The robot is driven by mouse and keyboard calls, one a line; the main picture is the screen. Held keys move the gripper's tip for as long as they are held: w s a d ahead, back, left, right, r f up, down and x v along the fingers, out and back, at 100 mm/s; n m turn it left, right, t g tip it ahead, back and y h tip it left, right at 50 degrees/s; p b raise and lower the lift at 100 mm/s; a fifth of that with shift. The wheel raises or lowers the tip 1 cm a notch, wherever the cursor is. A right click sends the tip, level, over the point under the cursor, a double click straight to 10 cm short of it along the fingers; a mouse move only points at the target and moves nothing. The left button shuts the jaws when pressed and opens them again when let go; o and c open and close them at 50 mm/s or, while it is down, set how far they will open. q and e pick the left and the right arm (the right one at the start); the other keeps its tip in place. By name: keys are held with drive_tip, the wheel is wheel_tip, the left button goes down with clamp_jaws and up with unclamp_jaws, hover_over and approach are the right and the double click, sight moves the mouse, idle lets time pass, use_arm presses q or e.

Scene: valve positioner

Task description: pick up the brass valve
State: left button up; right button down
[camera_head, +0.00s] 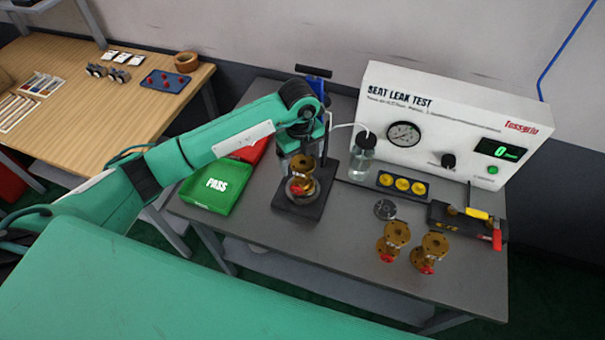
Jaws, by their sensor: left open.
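A brass valve (302,171) stands upright on the black test fixture (297,207), at the middle of the grey bench. My left gripper (300,157) points down directly over this valve. It is open, and its fingertips are hard to make out against the valve, so I cannot tell whether they touch it. Two more brass valves with red parts low down stand near the front right of the bench, one on the left (393,241) and one on the right (430,253). My right gripper is not in view.
A green PASS tray (215,186) and a partly hidden red tray (251,151) lie left of the fixture. A white leak tester (450,122) stands behind, with a bottle (362,156) before it. A clamp (465,222) sits at right. The front middle bench is clear.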

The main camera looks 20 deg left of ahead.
sight(301, 163)
use_arm(q)
drive_tip(key=shift+a, duration=0.3)
drive_tip(key=shift+f+p, duration=0.3)
drive_tip(key=shift+f, duration=0.1)
drive_tip(key=shift+d+f+p, duration=0.1)
drive_tip(key=shift+f+p, duration=0.35)
drive_tip(key=shift+f, duration=0.35)
drive_tip(key=shift+w+d+f+p, duration=0.1)
drive_tip(key=shift+d+f+p, duration=0.05)
drive_tip(key=shift+f+p, duration=0.25)
drive_tip(key=f, duration=0.1)
drive_tip(key=f+p, duration=0.1)
drive_tip(key=f, duration=0.1)
drive_tip(key=shift+d+f, duration=0.2)
drive_tip(key=shift+d, duration=0.05)
drive_tip(key=shift+f, duration=0.4)
clamp_jaws()
drive_tip(key=shift+w+r, duration=0.1)
drive_tip(key=shift+w, duration=0.05)
